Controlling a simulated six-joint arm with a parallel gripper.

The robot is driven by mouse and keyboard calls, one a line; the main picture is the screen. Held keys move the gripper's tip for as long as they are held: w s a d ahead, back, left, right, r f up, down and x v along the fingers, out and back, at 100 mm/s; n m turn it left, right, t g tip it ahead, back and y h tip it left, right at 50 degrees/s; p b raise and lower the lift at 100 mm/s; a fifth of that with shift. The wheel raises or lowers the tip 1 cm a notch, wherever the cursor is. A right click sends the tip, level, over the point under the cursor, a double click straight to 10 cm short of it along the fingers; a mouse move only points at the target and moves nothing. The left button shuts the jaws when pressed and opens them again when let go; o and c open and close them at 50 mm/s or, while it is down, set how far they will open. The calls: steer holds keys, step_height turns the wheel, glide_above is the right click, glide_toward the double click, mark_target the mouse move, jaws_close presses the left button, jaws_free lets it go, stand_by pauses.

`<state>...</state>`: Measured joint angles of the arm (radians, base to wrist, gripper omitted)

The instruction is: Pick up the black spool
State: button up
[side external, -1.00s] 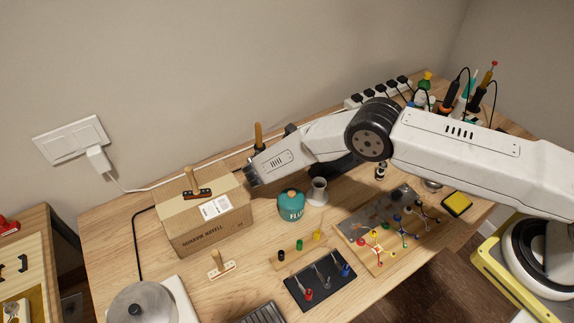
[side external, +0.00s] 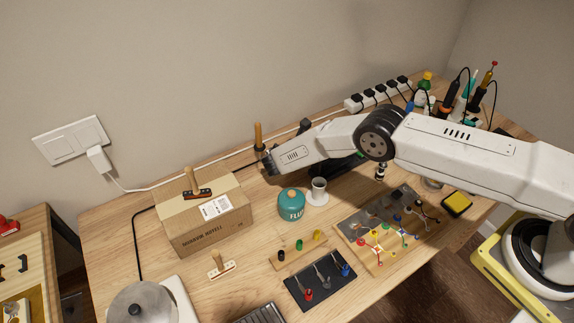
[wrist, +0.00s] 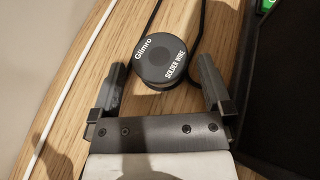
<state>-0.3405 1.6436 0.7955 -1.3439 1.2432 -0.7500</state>
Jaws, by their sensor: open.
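My gripper (wrist: 161,70) is open and empty. Its fingers lie left and right of the spool's near part, with gaps on both sides; whether they are down at its height I cannot tell. I cannot make out the spool in that view.
A black cable (wrist: 199,38) loops around the spool, and a white cable (wrist: 88,47) runs at left. A dark surface (wrist: 283,85) borders the right. In the side external view, an orange-handled tool (side external: 258,134), cardboard box (side external: 205,222) and teal canister (side external: 291,206) stand nearby.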

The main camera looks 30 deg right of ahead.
steer(key=shift+x, duration=0.85)
steer(key=c, duration=1.2)
steer(key=shift+o, duration=0.2)
steer(key=shift+r, duration=0.25)
step_height(320, 180, up, 18)
steer(key=shift+f, duration=0.15)
